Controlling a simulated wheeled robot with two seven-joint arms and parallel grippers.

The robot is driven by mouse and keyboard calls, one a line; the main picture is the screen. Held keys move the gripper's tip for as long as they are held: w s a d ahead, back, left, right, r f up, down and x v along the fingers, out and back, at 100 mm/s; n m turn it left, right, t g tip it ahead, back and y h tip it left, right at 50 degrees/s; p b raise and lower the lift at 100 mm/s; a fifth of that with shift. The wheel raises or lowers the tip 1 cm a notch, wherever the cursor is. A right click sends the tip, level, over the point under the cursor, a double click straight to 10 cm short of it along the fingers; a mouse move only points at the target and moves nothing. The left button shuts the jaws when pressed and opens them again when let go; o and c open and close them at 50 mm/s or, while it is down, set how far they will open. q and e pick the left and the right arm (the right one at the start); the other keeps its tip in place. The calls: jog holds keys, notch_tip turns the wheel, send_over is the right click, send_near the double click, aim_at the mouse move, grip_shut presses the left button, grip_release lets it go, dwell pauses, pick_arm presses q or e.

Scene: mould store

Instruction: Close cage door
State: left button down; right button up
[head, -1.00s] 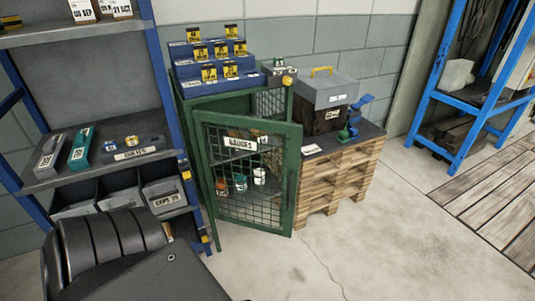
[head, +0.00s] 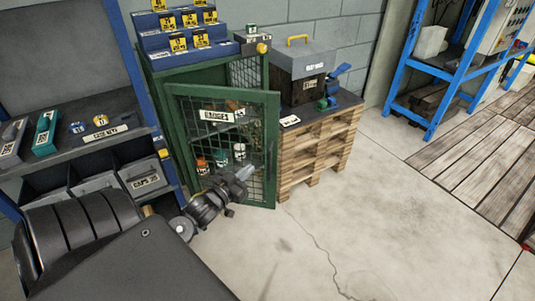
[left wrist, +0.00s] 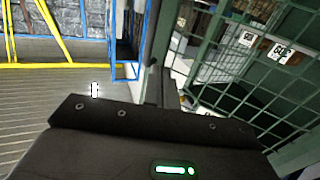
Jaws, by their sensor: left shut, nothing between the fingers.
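The green cage door (head: 272,150), a mesh panel with a label plate, stands ajar in front of the green cage cabinet (head: 200,73) in the head view. Cups and small pots show through its mesh. My left gripper (head: 243,173) is shut and empty, in front of the door's lower part near its free edge on the right. I cannot tell whether it touches the door. In the left wrist view the door's mesh (left wrist: 240,75) fills the right side, beside the dark gripper body. My right gripper is not in view.
A wooden pallet stack (head: 318,150) with a grey-lidded box (head: 300,62) stands right of the cage. A blue-framed shelf (head: 85,140) with bins is at left. A blue rack (head: 425,100) stands at back right. The concrete floor in front is clear.

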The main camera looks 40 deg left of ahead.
aim_at(267, 153)
pick_arm(q)
jog(key=w, duration=0.7)
jog(key=w+a+b, duration=0.1)
jog(key=w, duration=0.2)
jog(key=shift+w+f, duration=0.1)
jog(key=shift+w, duration=0.55)
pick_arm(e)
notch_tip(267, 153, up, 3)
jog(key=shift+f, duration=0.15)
pick_arm(q)
jog(key=shift+w+d, duration=0.1)
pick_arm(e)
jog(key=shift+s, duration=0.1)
pick_arm(q)
jog(key=shift+w, duration=0.3)
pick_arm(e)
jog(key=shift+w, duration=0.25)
